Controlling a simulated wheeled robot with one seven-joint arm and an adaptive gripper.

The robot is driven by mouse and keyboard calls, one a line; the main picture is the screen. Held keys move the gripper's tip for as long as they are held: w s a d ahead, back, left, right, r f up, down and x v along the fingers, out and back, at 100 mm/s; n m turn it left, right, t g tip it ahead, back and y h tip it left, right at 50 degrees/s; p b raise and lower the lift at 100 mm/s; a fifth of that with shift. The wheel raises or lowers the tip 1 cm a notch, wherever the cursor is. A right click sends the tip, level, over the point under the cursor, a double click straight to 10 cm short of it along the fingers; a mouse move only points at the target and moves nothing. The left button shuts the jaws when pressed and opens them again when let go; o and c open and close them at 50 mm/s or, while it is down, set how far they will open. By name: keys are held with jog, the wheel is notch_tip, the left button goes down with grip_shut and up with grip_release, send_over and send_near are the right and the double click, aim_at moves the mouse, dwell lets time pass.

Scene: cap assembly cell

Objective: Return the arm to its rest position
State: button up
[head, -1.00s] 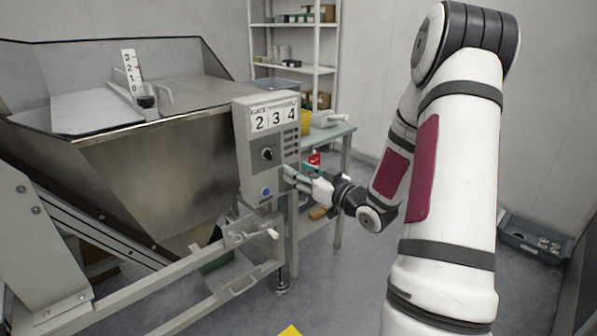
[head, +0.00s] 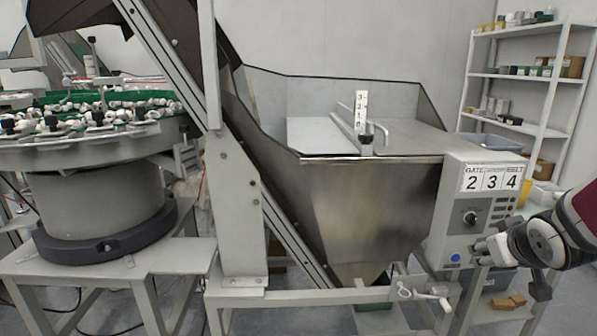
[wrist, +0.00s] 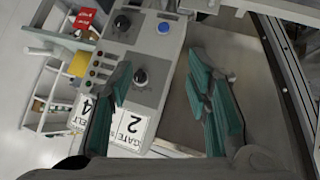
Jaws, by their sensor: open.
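My gripper (head: 488,247) shows small at the right of the head view, in front of the lower right part of the control panel (head: 448,208). In the wrist view its two teal fingers (wrist: 158,64) are spread apart with nothing between them. The panel lies beyond them, with the black knob (wrist: 140,77) and the blue button (wrist: 163,27). I cannot tell from the head view how wide the gap to the panel is. My arm runs out of the right edge of the head view.
The steel hopper (head: 370,215) with its level gauge (head: 361,110) stands left of the panel. A round feeder bowl (head: 85,150) full of white parts is at the left. A shelf (head: 525,75) stands at the back right. A crank handle (head: 425,296) sticks out below the panel.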

jog(key=s+a+r+g+y, duration=0.1)
jog(key=s+a+g, duration=0.2)
jog(key=s+a, duration=0.6)
jog(key=s+a+r+g+y, duration=0.1)
jog(key=s+a+g, duration=0.3)
jog(key=s, duration=0.9)
jog(key=s+a+r+g+y, duration=0.1)
jog(key=s+a+g, duration=0.1)
jog(key=s+a, duration=0.75)
notch_tip(320, 180, up, 27)
jog(key=s+d+t+p, duration=0.2)
jog(key=t+p, duration=0.1)
jog(key=p, duration=2.2)
jog(key=shift+d+t, duration=0.3)
jog(key=shift+t, duration=0.1)
jog(key=shift+r, duration=0.1)
